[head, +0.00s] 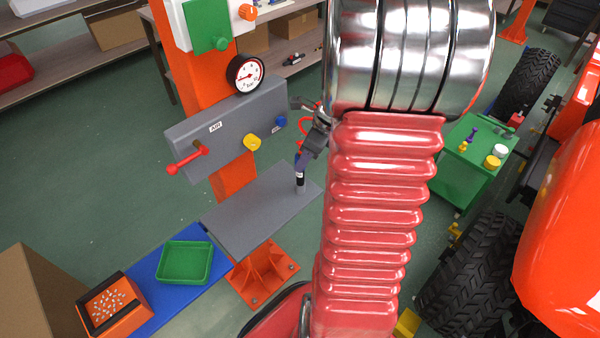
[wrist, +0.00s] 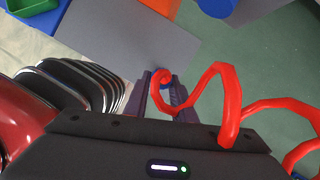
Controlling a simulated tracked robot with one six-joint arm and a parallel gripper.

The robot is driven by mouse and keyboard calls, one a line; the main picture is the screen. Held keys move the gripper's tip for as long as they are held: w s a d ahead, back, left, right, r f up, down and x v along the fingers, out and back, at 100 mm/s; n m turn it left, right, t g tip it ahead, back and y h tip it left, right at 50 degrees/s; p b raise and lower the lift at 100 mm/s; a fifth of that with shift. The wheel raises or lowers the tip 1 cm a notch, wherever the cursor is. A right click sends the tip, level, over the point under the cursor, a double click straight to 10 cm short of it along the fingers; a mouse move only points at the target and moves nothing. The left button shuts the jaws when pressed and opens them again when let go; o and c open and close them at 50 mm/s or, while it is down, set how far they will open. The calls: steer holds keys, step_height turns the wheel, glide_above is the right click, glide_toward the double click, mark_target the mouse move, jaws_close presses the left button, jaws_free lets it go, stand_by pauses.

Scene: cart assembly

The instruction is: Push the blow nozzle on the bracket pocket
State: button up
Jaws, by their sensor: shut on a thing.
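My gripper (head: 306,152) is above the right part of a grey bracket plate (head: 245,215), partly hidden behind my arm. It is shut on the blow nozzle (head: 300,172), a slim dark upright piece with a pale band. The nozzle's lower end meets a small grey stub, seemingly the bracket pocket (head: 301,187), at the plate's right side; I cannot tell how deep it sits. In the wrist view my fingertips (wrist: 163,88) close around a small blue part of the nozzle (wrist: 160,74). A red coiled hose (wrist: 228,95) runs from there to the right.
A grey panel (head: 190,133) with an AIR label, a red lever (head: 187,162) and a yellow knob (head: 252,142) stands behind the plate. A gauge (head: 245,73) is above. A green tray (head: 185,262) and an orange box (head: 115,303) are at the lower left.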

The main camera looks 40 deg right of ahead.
steer(key=shift+r, duration=2.5)
